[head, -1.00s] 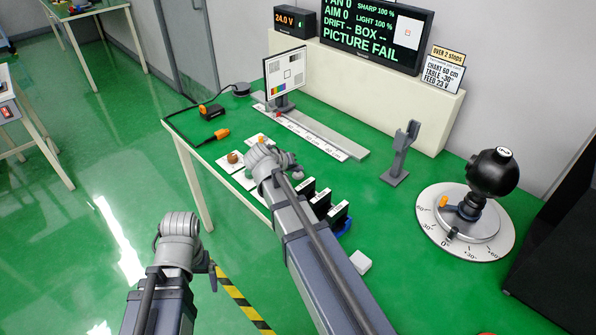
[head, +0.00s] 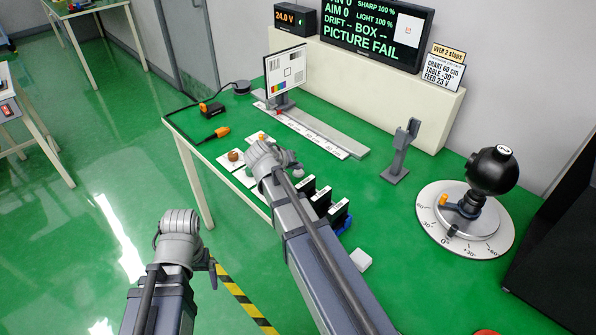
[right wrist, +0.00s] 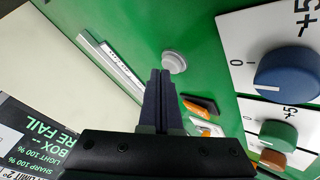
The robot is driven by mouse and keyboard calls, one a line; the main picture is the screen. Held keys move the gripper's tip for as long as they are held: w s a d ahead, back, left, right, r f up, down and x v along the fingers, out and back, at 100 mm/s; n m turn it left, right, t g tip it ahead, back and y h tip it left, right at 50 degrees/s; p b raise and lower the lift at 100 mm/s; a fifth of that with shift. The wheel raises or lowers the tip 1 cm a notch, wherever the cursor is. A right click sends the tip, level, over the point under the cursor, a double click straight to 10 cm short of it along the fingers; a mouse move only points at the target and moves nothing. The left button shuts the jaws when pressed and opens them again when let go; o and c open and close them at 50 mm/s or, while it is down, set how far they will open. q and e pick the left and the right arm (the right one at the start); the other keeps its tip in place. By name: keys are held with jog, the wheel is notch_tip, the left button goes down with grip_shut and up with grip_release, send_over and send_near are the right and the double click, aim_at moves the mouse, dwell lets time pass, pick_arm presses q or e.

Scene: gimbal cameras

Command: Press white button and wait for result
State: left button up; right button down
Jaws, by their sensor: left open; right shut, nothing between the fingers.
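In the right wrist view a round whitish button (right wrist: 174,60) stands on the green table top. My right gripper (right wrist: 161,74) is shut and empty, with its fingertips just short of the button in that picture; I cannot tell whether they touch it. In the head view my right gripper (head: 268,158) is over the table's front part, and a small pale round thing beside it (head: 298,172) looks like the same button. My left gripper (head: 212,268) is low at the left, clear of the table; its fingers are mostly hidden. The screen (head: 372,35) reads "PICTURE FAIL".
Blue (right wrist: 288,75) and green (right wrist: 278,136) knobs stand on white plates near my right gripper. A test chart (head: 287,72) stands by a scale rail. A black ball-shaped camera (head: 492,171) sits on a round dial at right. A grey post (head: 401,152) stands between.

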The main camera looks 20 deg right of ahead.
aim_at(297, 173)
notch_tip(297, 173, up, 5)
jog(key=p, duration=0.4)
jog(key=shift+d+p, duration=0.1)
jog(key=shift+p, duration=0.2)
dwell(0.3)
jog(key=s+a+n+y+p, duration=0.1)
jog(key=s+a, duration=0.2)
jog(key=a, duration=0.1)
jog(key=s+a+n+g+y+p, duration=0.1)
jog(key=s+a+p, duration=0.1)
jog(key=s+a, duration=0.2)
jog(key=s+a+n+g+y+p, duration=0.1)
jog(key=s+a, duration=0.2)
jog(key=a, duration=0.3)
jog(key=shift+s+a+f+y, duration=0.1)
jog(key=shift+s+f+y, duration=0.1)
jog(key=shift+y, duration=0.2)
jog(key=s+a+n+g+y+p, duration=0.2)
jog(key=s+a+n+g+p, duration=0.1)
jog(key=s+a, duration=0.7)
jog(key=shift+s+a+r+n+y, duration=0.3)
jog(key=shift+s+a+r+y, duration=0.1)
jog(key=shift+s, duration=0.35)
jog(key=shift+d, duration=0.1)
